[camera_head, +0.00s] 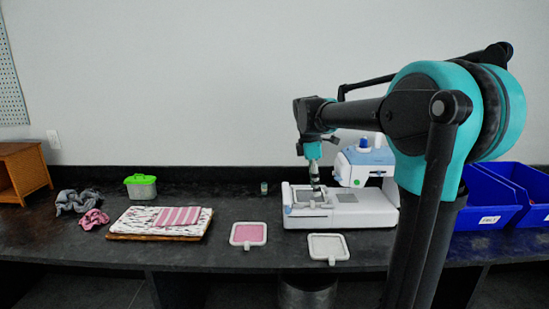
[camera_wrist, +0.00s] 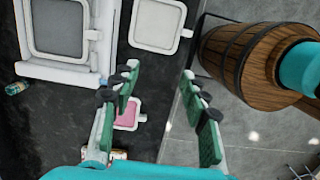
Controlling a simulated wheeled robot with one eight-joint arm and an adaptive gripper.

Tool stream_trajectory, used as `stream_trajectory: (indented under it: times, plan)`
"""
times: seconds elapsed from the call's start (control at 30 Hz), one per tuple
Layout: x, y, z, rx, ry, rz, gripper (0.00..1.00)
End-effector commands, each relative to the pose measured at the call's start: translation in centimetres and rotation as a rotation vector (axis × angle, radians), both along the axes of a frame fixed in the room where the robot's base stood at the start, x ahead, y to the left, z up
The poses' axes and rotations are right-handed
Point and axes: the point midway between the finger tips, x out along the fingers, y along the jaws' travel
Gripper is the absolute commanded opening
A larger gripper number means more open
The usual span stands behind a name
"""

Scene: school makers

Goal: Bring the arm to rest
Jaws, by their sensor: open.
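My arm reaches left from the right side of the head view, over the dark counter. My gripper (camera_head: 315,182) points down in front of the white embroidery machine (camera_head: 365,210). In the wrist view my gripper (camera_wrist: 160,82) has its green-padded fingers spread wide, with nothing between the pads. The machine's grey-centred frame (camera_wrist: 58,30) shows at top left there. A pale hoop frame (camera_head: 328,247) and a pink hoop frame (camera_head: 248,234) lie on the counter. In the wrist view the pink one (camera_wrist: 127,115) is partly hidden by the left finger.
Blue bins (camera_head: 488,205) stand at right. A folded cloth stack (camera_head: 150,222), green-lidded box (camera_head: 141,187), crumpled cloths (camera_head: 78,202) and wooden shelf (camera_head: 22,172) are at left. A wooden barrel (camera_wrist: 235,55) stands beyond the counter edge. The back wall is close behind.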

Motion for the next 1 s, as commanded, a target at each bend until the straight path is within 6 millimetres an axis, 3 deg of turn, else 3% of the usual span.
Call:
stream_trajectory:
  times: [0.37,0.57,0.67,0.9,1.0]
  plan:
    - [-2.8,-1.5,-4.1,0.041,-0.088,-0.245,0.45]
    - [-5.7,-2.7,-7.7,0.088,-0.161,-0.469,0.45]
    - [-7.8,-3.4,-10.2,0.125,-0.209,-0.624,0.45]
    - [-16.2,-5.3,-18.5,0.278,-0.342,-1.154,0.45]
    - [-19.1,-5.6,-21.0,0.341,-0.376,-1.333,0.45]
